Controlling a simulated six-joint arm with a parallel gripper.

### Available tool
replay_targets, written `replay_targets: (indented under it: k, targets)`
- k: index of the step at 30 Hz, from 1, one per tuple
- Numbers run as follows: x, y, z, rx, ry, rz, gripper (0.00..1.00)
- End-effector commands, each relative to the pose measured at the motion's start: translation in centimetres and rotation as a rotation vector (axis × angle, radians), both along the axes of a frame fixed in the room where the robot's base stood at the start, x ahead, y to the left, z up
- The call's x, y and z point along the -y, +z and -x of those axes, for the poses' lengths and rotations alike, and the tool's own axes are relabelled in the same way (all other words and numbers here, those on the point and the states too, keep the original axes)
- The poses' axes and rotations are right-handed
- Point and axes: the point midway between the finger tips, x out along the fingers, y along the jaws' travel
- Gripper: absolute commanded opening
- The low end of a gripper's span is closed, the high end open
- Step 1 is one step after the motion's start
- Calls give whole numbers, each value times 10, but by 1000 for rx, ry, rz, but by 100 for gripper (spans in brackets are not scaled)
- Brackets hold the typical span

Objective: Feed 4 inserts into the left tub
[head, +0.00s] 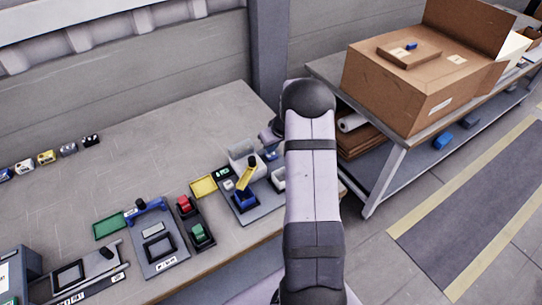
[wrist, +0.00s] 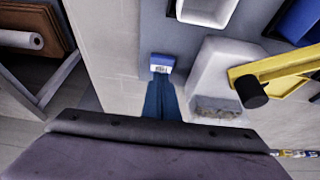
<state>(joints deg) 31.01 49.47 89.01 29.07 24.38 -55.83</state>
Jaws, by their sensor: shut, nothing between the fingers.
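The other tub (head: 279,179) is partly hidden by my arm and cut off at the top of the wrist view (wrist: 208,8). My gripper (head: 270,154) has blue fingers, shut and empty, with a pale patch at the tip (wrist: 161,66). I cannot make out single inserts.
A yellow tray (head: 203,187), red and green blocks and other fixtures lie to the left. A shelf with a cardboard box (head: 405,95) stands right.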

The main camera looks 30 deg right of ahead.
Motion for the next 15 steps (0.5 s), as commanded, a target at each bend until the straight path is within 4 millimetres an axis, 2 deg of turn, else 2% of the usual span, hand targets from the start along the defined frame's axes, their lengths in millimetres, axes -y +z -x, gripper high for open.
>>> replay_targets:
  k: [15]
  targets:
    - [0,-6,0,0,0,0,0]
